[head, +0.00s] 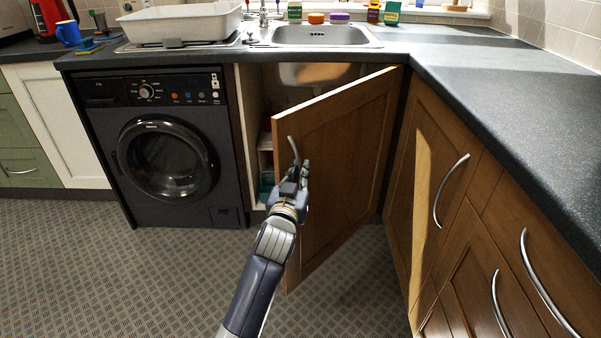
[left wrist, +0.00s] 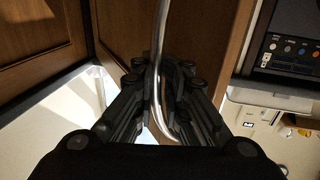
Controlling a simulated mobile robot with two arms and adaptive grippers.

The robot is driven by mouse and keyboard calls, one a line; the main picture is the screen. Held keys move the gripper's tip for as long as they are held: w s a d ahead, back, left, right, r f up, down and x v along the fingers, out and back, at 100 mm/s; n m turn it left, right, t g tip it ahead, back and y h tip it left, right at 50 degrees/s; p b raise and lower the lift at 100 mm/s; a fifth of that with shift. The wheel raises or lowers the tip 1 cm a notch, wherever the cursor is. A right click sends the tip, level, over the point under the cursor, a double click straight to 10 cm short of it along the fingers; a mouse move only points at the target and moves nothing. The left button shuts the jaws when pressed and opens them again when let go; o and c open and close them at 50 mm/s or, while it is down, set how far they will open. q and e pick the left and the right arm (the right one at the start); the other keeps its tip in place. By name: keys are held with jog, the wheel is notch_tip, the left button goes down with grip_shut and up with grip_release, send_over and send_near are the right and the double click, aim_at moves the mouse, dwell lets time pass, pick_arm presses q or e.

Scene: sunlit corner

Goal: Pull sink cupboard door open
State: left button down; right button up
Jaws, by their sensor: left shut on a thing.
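The sink cupboard door (head: 345,150) is a brown wooden panel standing wide open below the sink (head: 320,36), swung out into the room. Its hinge side is at the right and its free edge is at the left. My left gripper (head: 295,172) is at the door's free edge. It is shut on the curved metal handle (left wrist: 160,40), which runs between the fingers in the left wrist view. The handle's upper end also shows above the gripper in the head view. The door panel (left wrist: 205,40) fills the middle of the wrist view. My right gripper is not in view.
A black washing machine (head: 165,150) stands left of the open cupboard. Wooden cupboards with metal handles (head: 452,190) stand close on the right, under the dark worktop (head: 500,90). A white basin (head: 180,24) sits beside the sink. The patterned floor (head: 150,280) is clear.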

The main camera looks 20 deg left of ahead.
pick_arm(q)
jog(key=shift+a+f, duration=0.2)
jog(key=shift+f, duration=0.05)
jog(key=c, duration=1.9)
grip_release()
jog(key=shift+s, duration=0.1)
jog(key=shift+s+a+r, duration=0.15)
jog(key=shift+d+r, duration=0.1)
jog(key=shift+d, duration=0.15)
jog(key=s+d, duration=0.1)
jog(key=s, duration=1)
jog(key=shift+s, duration=0.35)
